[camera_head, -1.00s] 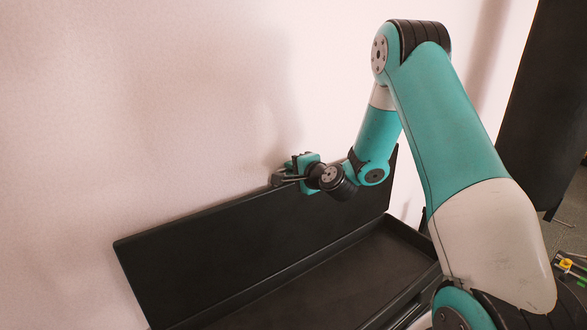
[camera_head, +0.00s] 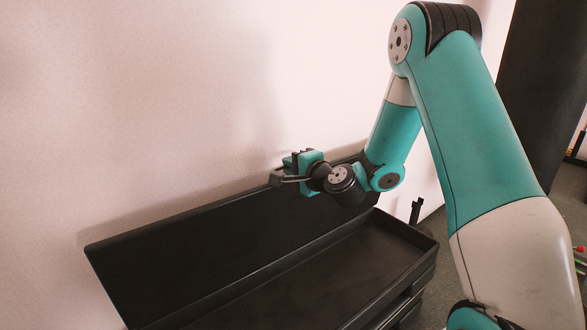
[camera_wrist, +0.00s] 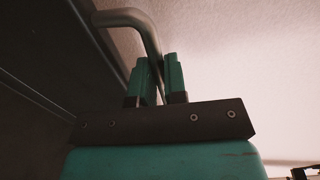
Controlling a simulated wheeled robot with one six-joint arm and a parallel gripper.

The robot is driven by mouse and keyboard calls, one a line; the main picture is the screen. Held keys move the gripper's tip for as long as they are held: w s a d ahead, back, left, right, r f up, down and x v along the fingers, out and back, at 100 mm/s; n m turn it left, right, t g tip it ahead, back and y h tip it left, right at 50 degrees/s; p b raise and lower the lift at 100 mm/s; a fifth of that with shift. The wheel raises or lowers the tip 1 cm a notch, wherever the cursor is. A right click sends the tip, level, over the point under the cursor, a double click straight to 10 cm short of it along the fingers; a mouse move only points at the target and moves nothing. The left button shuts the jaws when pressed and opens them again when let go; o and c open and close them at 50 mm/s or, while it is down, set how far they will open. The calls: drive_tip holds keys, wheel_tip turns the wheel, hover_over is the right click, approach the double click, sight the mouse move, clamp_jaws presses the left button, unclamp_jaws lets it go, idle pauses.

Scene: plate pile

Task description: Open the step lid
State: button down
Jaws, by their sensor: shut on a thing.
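The black step lid (camera_head: 190,245) stands raised along the back of the dark step box (camera_head: 325,265), leaning toward the wall. The open box shows an empty dark inside in the head view. My gripper (camera_head: 280,178) is at the lid's upper edge, right of its middle. In the wrist view my gripper (camera_wrist: 158,82) has its two teal fingers shut on a bent grey handle bar (camera_wrist: 140,22). The lid's dark surface (camera_wrist: 45,70) fills the left of the wrist view. The fingertips are partly hidden in the head view.
A pale wall (camera_head: 130,100) rises close behind the lid. A dark upright panel (camera_head: 540,90) stands at the far right. Small coloured items (camera_head: 580,255) lie at the right edge. Grey floor shows right of the box.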

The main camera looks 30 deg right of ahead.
drive_tip(key=shift+f, duration=0.1)
drive_tip(key=c, duration=1.5)
unclamp_jaws()
drive_tip(key=shift+o, duration=0.2)
drive_tip(key=shift+s, duration=0.1)
drive_tip(key=s+d+r+b, duration=0.2)
drive_tip(key=s+b, duration=1.5)
drive_tip(key=shift+r, duration=0.2)
